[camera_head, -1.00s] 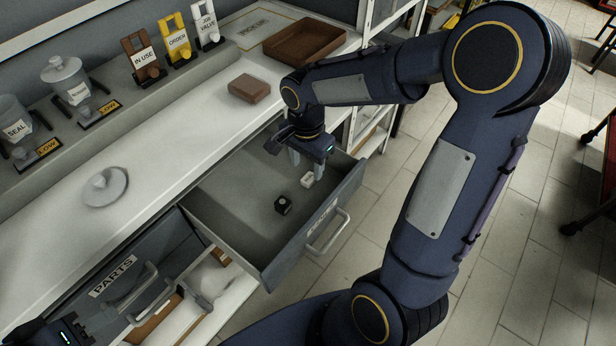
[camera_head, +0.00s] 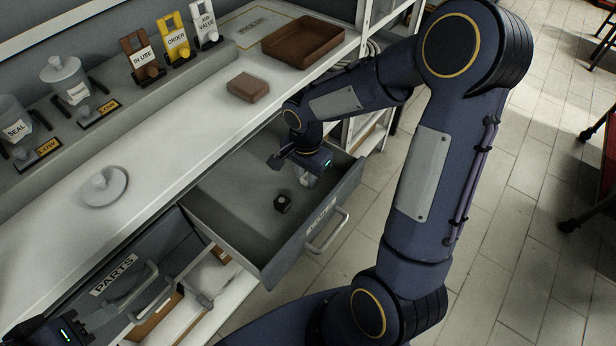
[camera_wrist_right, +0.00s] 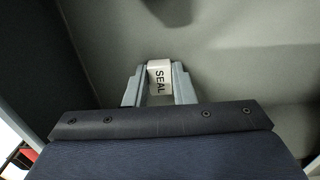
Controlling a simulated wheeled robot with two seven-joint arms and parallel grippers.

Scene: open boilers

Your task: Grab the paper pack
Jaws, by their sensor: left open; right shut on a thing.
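The small white paper pack, marked SEAL, (camera_wrist_right: 159,77) is between the fingers of my right gripper in the right wrist view. My right gripper (camera_wrist_right: 159,84) is shut on it. In the head view my right gripper (camera_head: 307,176) is down inside the open grey drawer (camera_head: 232,216), and a bit of the pack shows pale below it. I cannot tell whether the pack still touches the drawer floor.
A small dark block (camera_head: 282,203) lies in the drawer near the right gripper. The drawer's walls surround the right gripper. On the counter are a brown box (camera_head: 248,87), a brown tray (camera_head: 304,41) and a grey lid (camera_head: 104,187).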

